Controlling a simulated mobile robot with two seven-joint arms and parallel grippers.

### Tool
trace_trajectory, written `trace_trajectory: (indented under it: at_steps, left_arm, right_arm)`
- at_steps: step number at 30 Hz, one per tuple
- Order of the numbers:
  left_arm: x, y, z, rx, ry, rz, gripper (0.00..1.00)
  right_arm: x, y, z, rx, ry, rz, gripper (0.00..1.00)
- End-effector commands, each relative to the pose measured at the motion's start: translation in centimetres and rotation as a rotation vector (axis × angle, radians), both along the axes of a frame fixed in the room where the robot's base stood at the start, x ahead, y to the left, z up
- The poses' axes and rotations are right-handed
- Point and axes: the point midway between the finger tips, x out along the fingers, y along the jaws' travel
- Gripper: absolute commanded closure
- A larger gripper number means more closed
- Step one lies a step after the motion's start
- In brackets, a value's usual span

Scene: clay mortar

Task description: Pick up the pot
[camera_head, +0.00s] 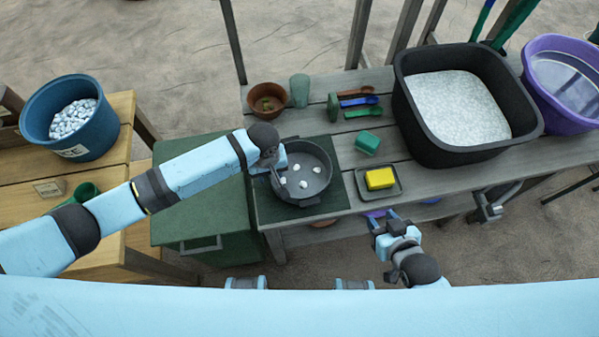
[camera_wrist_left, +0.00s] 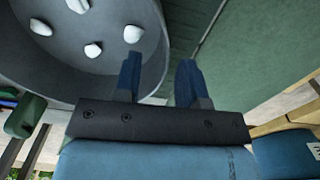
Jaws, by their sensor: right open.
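A round dark grey pot (camera_head: 318,160) with several white stones in it stands on a dark green mat (camera_head: 338,205) on the grey table. My left gripper (camera_head: 270,165) is at the pot's left rim. In the left wrist view, the pot wall (camera_wrist_left: 90,72) runs between the two blue fingers (camera_wrist_left: 158,75), one on the inner side and one on the outer side. The fingers are apart, with visible gaps to the rim. My right gripper (camera_head: 385,225) is open and empty in front of the table's front edge, below a yellow sponge.
A terracotta pot (camera_head: 267,91) and a green cup (camera_head: 299,90) are behind. A large black tub (camera_head: 408,125) fills the right side.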

Motion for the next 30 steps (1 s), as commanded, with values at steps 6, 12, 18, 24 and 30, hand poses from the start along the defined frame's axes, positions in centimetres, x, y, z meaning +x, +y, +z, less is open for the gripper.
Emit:
trace_trajectory:
  at_steps: [6, 12, 18, 24, 30]
  left_arm:
    - [-0.3, -0.2, -2.9, 0.0, 0.0, 0.0, 0.62]
    - [-0.3, -0.2, -3.4, 0.0, -0.001, -0.001, 0.62]
    - [-0.3, -0.2, -3.4, -0.001, -0.001, -0.001, 0.87]
    - [-0.3, -0.2, -3.4, 0.0, -0.001, -0.001, 1.0]
    - [-0.3, -0.2, -3.4, 0.001, -0.001, -0.001, 1.0]
  right_arm:
    - [0.1, 0.1, 0.2, 0.003, -0.004, -0.001, 0.57]
    - [0.1, 0.1, 0.2, 0.005, -0.005, -0.001, 0.57]
    - [0.1, 0.2, 0.2, 0.005, -0.005, -0.001, 0.57]
    - [0.1, 0.2, 0.1, 0.004, -0.003, -0.001, 0.57]
    - [0.1, 0.2, 0.0, 0.004, -0.002, 0.0, 0.57]
